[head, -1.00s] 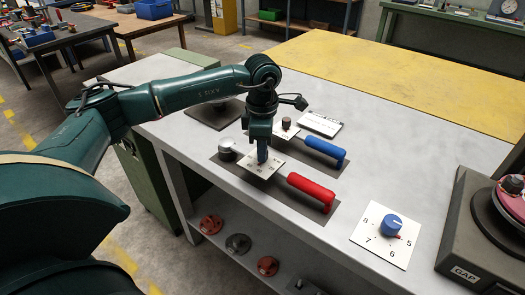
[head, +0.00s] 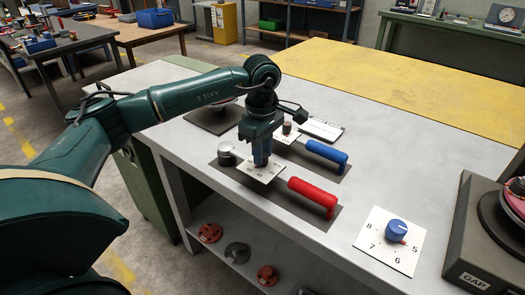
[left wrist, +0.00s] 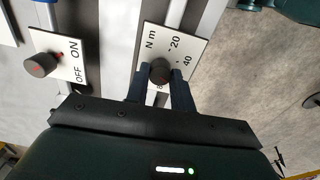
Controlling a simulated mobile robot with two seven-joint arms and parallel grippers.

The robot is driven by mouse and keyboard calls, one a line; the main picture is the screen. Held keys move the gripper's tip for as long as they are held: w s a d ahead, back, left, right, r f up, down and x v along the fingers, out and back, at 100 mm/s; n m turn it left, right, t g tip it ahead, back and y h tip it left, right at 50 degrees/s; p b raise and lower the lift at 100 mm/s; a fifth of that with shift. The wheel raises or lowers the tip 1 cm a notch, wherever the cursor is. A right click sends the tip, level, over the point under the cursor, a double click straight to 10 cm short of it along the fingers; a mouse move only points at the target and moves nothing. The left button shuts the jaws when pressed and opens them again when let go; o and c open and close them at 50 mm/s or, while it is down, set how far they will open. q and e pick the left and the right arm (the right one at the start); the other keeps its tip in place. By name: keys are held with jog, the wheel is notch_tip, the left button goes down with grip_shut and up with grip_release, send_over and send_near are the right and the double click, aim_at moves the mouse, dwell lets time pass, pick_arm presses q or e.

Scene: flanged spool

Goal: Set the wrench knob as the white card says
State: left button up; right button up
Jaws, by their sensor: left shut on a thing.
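My left gripper (head: 262,160) points down over the white dial plate (head: 273,175) of the red-handled wrench (head: 313,194). In the left wrist view, its fingers (left wrist: 160,90) are shut on the dark round wrench knob (left wrist: 160,71). The plate there (left wrist: 171,44) reads "N m", "20" and "40"; part of its scale is hidden behind the knob and fingers. I cannot make out where the knob's mark points. The white card (head: 321,129) lies on the bench beyond the wrenches; its writing is too small to read. My right gripper is not in view.
A blue-handled wrench (head: 327,156) lies beside the red one. An ON/OFF plate (left wrist: 68,52) with its own knob (left wrist: 40,65) is close to my left gripper. A blue knob (head: 396,230) on a numbered plate sits at the right, by the GAP machine (head: 466,240).

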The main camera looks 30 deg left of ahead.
pick_arm(q)
jog(key=shift+r, duration=0.1)
jog(key=o, duration=1)
notch_tip(320, 180, up, 13)
jog(key=shift+s, duration=0.15)
dwell(0.5)
